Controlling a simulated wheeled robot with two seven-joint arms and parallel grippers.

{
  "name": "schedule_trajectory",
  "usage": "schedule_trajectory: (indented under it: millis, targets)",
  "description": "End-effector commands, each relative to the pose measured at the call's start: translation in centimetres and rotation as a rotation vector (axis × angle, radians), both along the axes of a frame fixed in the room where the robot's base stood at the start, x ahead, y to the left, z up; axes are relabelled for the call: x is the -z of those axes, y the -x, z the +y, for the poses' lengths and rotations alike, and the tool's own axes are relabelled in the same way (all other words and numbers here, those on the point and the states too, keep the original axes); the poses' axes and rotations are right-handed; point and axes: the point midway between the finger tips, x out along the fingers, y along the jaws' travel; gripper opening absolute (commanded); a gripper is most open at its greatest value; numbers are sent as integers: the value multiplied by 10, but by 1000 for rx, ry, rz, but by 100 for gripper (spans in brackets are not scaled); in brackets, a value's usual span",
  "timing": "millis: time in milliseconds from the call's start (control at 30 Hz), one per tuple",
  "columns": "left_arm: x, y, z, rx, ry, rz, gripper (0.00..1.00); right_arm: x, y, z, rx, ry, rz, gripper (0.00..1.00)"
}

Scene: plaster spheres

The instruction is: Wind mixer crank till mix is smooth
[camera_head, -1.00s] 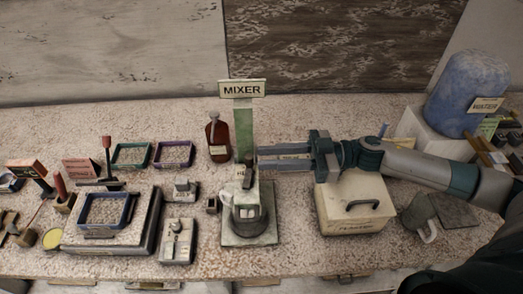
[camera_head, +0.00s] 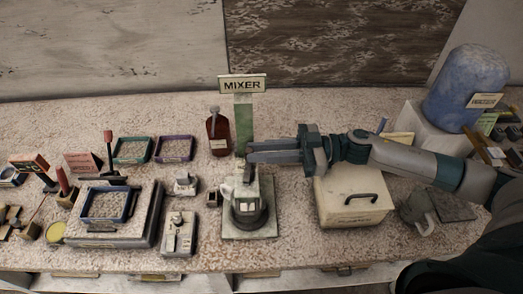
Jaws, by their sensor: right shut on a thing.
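The mixer (camera_head: 248,205) stands on a square base plate at the middle of the bench, in front of a green post with a MIXER sign (camera_head: 242,84). My right gripper (camera_head: 250,152) comes in from the right, its two long fingers level over the top of the mixer. It is shut on the mixer crank, which is mostly hidden at the fingertips. The pot's contents are too small and shaded to judge. My left gripper is not in view.
A cream lidded box (camera_head: 350,200) sits under my right forearm. A brown bottle (camera_head: 218,132) stands behind the mixer at left. A small switch box (camera_head: 179,234) and a scale with a blue tray (camera_head: 108,205) are further left. A blue water tank (camera_head: 465,88) is at right.

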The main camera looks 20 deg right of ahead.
Motion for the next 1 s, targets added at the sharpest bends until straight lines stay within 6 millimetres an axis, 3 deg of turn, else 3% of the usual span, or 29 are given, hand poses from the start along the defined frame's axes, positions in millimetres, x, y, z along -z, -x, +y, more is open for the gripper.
schedule_trajectory:
  millis: [300, 633, 667, 700, 1000]
  targets:
    - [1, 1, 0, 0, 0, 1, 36, 0, -6, 5, -109, -1, 0, 0]
    - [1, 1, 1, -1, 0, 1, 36, -1, -6, 5, -119, 0, 1, 0]
    - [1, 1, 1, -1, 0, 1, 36, -1, -6, 5, -119, 0, 1, 21]
    - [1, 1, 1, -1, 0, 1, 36, -1, -6, 5, -119, 0, 1, 25]
    - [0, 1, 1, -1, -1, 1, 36, -1, -6, 5, -118, 0, 0, 25]
